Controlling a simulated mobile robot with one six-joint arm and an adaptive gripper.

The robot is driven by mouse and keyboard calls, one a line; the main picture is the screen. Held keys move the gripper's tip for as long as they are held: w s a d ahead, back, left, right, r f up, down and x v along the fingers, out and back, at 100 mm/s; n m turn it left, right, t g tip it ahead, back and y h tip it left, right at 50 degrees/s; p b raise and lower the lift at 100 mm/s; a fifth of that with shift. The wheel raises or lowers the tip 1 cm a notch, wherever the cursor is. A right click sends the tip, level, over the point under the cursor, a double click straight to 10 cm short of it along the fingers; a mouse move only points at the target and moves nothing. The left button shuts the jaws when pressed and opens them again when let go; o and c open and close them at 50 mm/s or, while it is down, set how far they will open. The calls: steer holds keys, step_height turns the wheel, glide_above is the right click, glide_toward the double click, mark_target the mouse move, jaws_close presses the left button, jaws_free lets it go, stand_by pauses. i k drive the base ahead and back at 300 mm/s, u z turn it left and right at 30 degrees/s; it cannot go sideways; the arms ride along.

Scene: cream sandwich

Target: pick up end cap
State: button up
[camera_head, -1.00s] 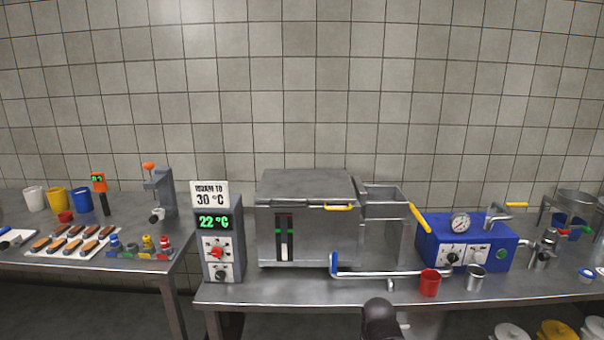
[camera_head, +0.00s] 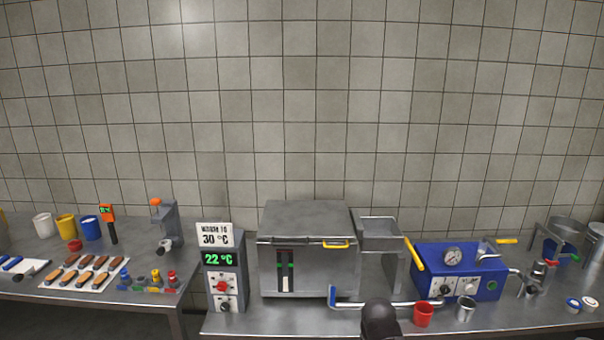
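A dark rounded part at the bottom centre seems to be my own arm. My gripper's fingers do not show, so what it holds is hidden.
A steel tank (camera_head: 306,250) with a yellow handle stands mid-table, beside a control box (camera_head: 223,268) reading 22 °C. A blue machine (camera_head: 462,272), a red cup (camera_head: 424,314) and a steel cup (camera_head: 465,309) stand right. A left table holds several sausage-like items (camera_head: 85,271).

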mark_target(538, 267)
steer(key=z, duration=1.25)
